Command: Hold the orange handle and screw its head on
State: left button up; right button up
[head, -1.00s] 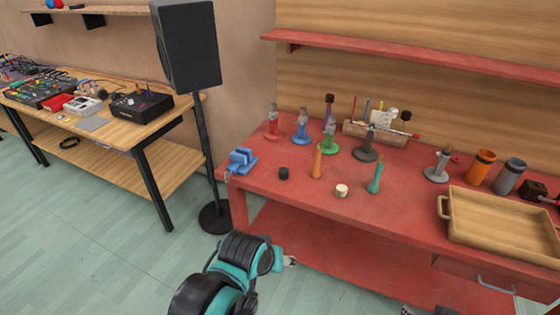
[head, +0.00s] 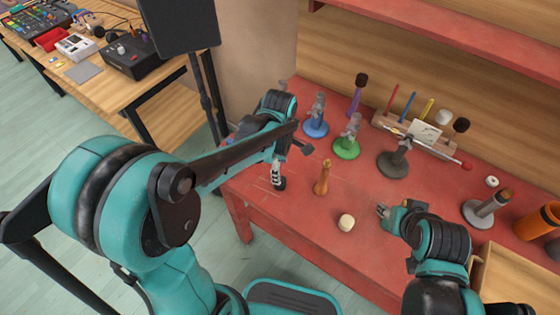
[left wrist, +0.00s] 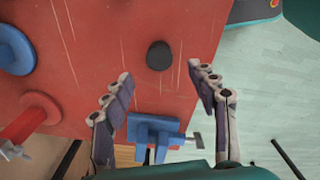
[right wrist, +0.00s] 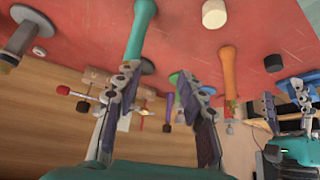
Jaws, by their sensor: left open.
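The orange handle (head: 322,178) stands upright on the red table, and nothing is seen gripping it. It also shows in the right wrist view (right wrist: 228,75). A black round head (left wrist: 159,55) lies on the table beyond my open left fingertips (left wrist: 160,80), apart from them. In the head view my left gripper (head: 279,172) hangs just over that head. A cream head (head: 346,222) lies in front of the handle. My right gripper (right wrist: 158,75) is open at the right, near a teal handle (right wrist: 140,30); whether they touch I cannot tell. No head sits on the orange handle.
A blue vise (left wrist: 155,135) is at the table's left edge. Blue (head: 316,127), green (head: 346,147) and grey (head: 393,165) stands are behind the handle. A tool rack (head: 425,132) is at the back. A wooden tray (head: 520,275) is at the right.

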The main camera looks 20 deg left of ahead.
pick_arm(q)
jog(key=shift+w, duration=0.25)
jog(key=shift+s, duration=0.1)
jog(key=shift+s, duration=0.1)
jog(key=shift+f, duration=0.1)
jog(key=shift+f+b, duration=0.55)
jog(key=shift+f, duration=0.65)
notch_tip(320, 180, down, 5)
jog(key=b, duration=0.3)
jog(key=shift+f, duration=0.2)
jog(key=shift+r, duration=0.1)
